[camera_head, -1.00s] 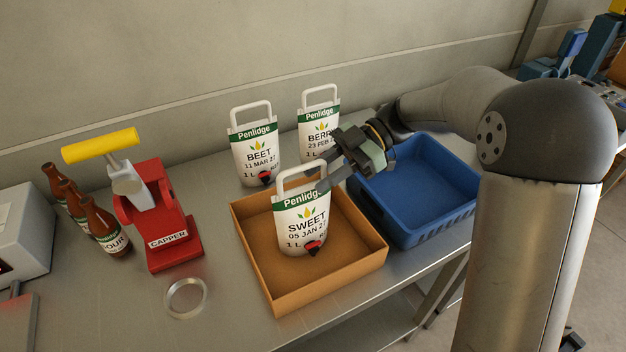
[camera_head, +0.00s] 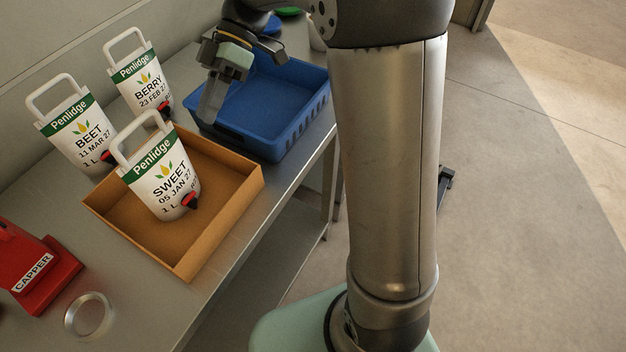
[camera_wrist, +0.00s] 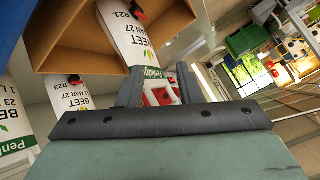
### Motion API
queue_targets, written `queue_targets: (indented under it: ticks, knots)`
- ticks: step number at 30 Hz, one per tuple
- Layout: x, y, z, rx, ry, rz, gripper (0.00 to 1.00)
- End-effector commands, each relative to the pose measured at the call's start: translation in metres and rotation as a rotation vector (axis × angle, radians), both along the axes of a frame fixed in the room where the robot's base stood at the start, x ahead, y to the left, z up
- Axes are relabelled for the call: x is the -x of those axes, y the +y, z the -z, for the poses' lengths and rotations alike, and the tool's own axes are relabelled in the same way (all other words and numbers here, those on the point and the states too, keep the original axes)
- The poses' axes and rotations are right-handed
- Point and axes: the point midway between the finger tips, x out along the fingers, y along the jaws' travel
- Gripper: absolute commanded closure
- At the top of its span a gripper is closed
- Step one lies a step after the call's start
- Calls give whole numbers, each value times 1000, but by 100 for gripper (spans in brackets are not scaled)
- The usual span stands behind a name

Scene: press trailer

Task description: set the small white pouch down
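The small white pouch labelled SWEET (camera_head: 165,182), with a green band and red tap, stands in the open cardboard tray (camera_head: 222,208). Its white loop handle points up. My gripper (camera_head: 209,108) is to the right of the pouch, over the near left edge of the blue crate, apart from the handle. In the wrist view the pouch (camera_wrist: 130,35) is beyond my gripper (camera_wrist: 158,82). The two fingers are spread, and the handle shows in the gap between them. Nothing is seen held.
White pouches labelled BEET (camera_head: 82,132) and BERRY (camera_head: 140,85) stand behind the tray. The blue crate (camera_head: 268,142) adjoins the tray's right side and its visible floor is empty.

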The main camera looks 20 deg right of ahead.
Motion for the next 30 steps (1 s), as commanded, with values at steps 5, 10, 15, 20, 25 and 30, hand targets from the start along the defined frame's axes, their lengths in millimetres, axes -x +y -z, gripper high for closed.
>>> queue_targets:
  ticks: [5, 10, 15, 20, 25, 30]
  knots:
    - [75, -50, 40, 555, 125, 521, 68]
    - [132, -101, 77, 858, 139, 1047, 68]
    - [164, -131, 101, 936, 124, 1394, 68]
    - [173, -139, 109, 942, 120, 1507, 68]
    - [173, -139, 109, 943, 123, 1513, 68]
    - [173, -139, 109, 943, 124, 1512, 68]
